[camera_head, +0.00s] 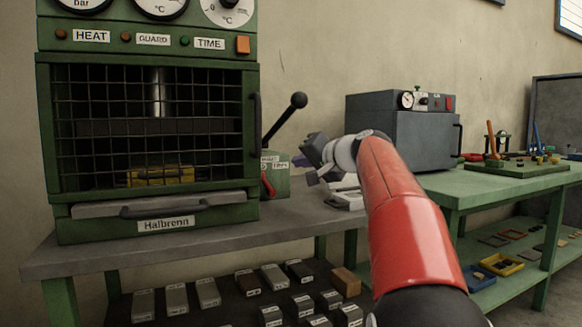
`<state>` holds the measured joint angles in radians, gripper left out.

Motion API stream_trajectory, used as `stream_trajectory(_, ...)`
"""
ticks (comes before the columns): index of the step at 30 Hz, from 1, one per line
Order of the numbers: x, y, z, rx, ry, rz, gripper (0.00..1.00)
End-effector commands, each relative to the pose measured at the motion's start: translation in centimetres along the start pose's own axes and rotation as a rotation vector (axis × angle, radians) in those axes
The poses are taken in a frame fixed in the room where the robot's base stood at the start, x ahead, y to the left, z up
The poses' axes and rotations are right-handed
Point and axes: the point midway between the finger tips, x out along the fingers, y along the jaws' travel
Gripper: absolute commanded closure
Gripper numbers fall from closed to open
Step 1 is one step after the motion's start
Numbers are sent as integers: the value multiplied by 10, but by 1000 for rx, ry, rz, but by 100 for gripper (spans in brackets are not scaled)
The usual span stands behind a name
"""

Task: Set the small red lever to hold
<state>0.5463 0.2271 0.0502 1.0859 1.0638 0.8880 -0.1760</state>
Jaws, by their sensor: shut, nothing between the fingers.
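The small red lever (268,184) sits on the front of a green box (278,182) beside the press. It is tilted, with its upper end leaning left. Small white labels (271,160) are on the box above it, too small to read surely, so I cannot tell which setting it is at. My gripper (312,164) is shut and empty, to the right of the green box and a little above the lever. In this view it is apart from the lever; the depth gap is unclear. My gripper and forearm hide part of the bench behind them.
A long black-knobbed handle (287,116) rises from the green box. The green press (150,130) with its mesh guard stands left. A grey oven (403,130) stands behind my arm. Several labelled blocks lie on the lower shelf (225,312). Bare grey bench (210,236) lies in front.

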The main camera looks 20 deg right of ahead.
Motion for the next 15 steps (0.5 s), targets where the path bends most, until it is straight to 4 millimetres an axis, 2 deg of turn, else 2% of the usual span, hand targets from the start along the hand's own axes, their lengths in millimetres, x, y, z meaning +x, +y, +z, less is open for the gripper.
stream_trajectory(3,-19,1,0,0,3,1,100)
stream_trajectory(6,-27,1,0,0,0,1,100)
stream_trajectory(15,-32,1,0,0,0,0,100)
